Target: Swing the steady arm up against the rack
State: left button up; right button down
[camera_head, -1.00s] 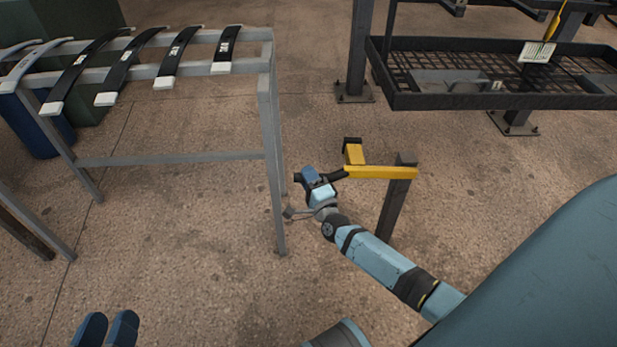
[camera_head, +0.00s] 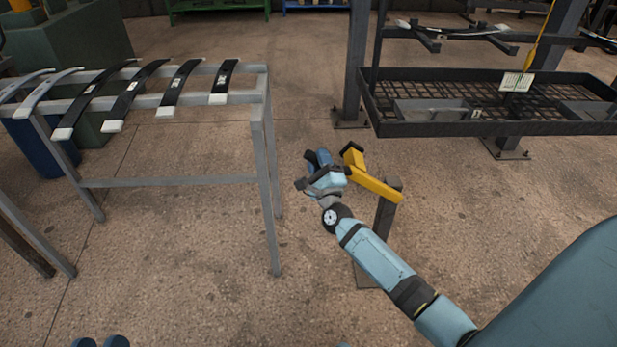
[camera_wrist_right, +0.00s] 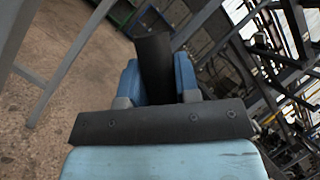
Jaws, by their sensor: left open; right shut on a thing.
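The steady arm (camera_head: 376,186) is a yellow bar on top of a short dark post (camera_head: 386,215). It points up and left in the head view, with its free end away from me. My right gripper (camera_head: 318,160) is at that free end. In the right wrist view its blue fingers are shut on a dark handle (camera_wrist_right: 154,68). The grey rack (camera_head: 262,130) stands to the left, a gap apart from the arm. A dark rack (camera_head: 490,128) with a mesh tray stands beyond. My left gripper (camera_head: 100,342) shows only its blue fingertips at the bottom edge.
Several curved leaf springs (camera_head: 180,88) with pale ends lie across the grey rack. A blue bin (camera_head: 38,150) stands behind it at far left. A dark upright (camera_head: 355,70) of the far rack is bolted to the floor.

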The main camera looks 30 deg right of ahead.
pick_arm(q)
jog(key=shift+s+a+r+t+p, duration=0.15)
jog(key=shift+r+t+p, duration=0.45)
jog(key=shift+r, duration=0.5)
jog(key=shift+w+a+r+t+p, duration=0.15)
jog(key=shift+r+t+p, duration=0.25)
jog(key=shift+r+p, duration=0.5)
pick_arm(e)
jog(key=s+d+r+m+g+h, duration=0.1)
jog(key=s+d+r+m+h, duration=0.1)
jog(key=s+d+r+m, duration=0.2)
jog(key=s+d+r+m+g+h, duration=0.2)
jog(key=s+d+r+m+h, duration=0.1)
jog(key=d+m, duration=0.4)
jog(key=s+d+r+m+g+h, duration=0.1)
jog(key=s+d+r+m+h, duration=0.2)
jog(key=d, duration=0.7)
jog(key=shift+s+r+m+g, duration=0.4)
jog(key=shift+s+r+m, duration=0.85)
jog(key=shift+s+m, duration=0.25)
pick_arm(q)
jog(key=shift+s+r, duration=0.1)
jog(key=shift+r, duration=0.1)
